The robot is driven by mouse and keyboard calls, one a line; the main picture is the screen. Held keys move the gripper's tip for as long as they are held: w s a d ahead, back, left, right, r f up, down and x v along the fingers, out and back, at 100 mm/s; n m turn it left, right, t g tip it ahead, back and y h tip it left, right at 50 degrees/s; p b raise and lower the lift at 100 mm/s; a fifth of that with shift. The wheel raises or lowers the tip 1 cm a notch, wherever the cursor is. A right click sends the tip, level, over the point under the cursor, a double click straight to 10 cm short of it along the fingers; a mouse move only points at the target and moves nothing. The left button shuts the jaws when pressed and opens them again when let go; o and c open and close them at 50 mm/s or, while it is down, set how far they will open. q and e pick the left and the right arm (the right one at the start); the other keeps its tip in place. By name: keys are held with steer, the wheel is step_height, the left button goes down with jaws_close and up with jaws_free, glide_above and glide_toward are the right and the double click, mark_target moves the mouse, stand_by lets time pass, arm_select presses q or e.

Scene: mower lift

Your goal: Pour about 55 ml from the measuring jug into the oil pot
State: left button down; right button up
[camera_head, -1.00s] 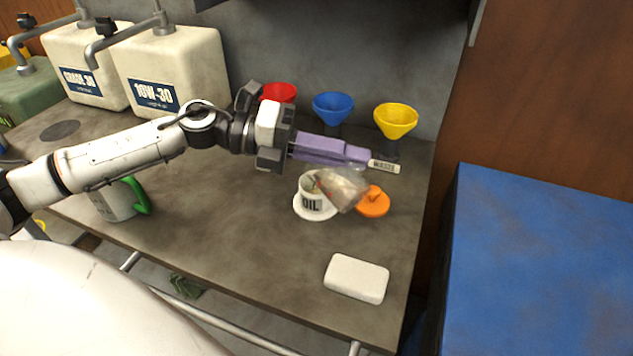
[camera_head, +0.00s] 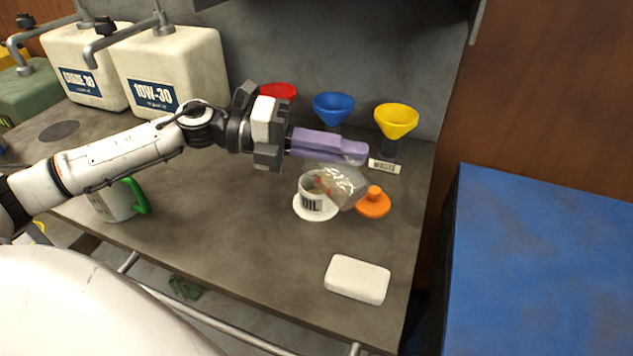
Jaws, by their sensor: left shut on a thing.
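My left gripper (camera_head: 288,141) is shut on the purple handle of the measuring jug. The clear measuring jug (camera_head: 347,186) hangs below the handle and is tilted, its lower left edge over the rim of the oil pot. The white oil pot (camera_head: 312,201), marked OIL, stands on a white saucer (camera_head: 316,218). An orange lid with a knob (camera_head: 373,204) lies to the right of the pot. Reddish marks show through the jug near the pot's mouth. I cannot tell the liquid level in either vessel. My right gripper is not in view.
Red (camera_head: 280,92), blue (camera_head: 333,107) and yellow (camera_head: 396,121) funnels stand along the back wall, with a WASTE label (camera_head: 384,166) in front. A white block (camera_head: 357,279) lies at the front right. A green-handled mug (camera_head: 118,200) stands at left.

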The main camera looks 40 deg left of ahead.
arm_select(q)
steer(key=shift+w+a+r+n+h+b, duration=0.2)
steer(key=shift+a+r+n+h+b, duration=0.15)
steer(key=shift+a+n+b, duration=0.15)
stand_by(0.8)
steer(key=shift+a+r+t, duration=0.15)
steer(key=shift+t, duration=0.15)
steer(key=d+m+y+p, duration=0.1)
steer(key=p, duration=0.2)
steer(key=s+d+m+y+p, duration=0.1)
steer(key=d+p, duration=0.1)
steer(key=p, duration=0.1)
steer(key=shift+d+g, duration=0.2)
steer(key=shift+g, duration=0.2)
steer(key=shift+s+d+f+m+y, duration=0.1)
steer(key=shift+f+m+y, duration=0.15)
steer(key=shift+m, duration=0.05)
steer(key=shift+f, duration=0.25)
steer(key=shift+r, duration=0.15)
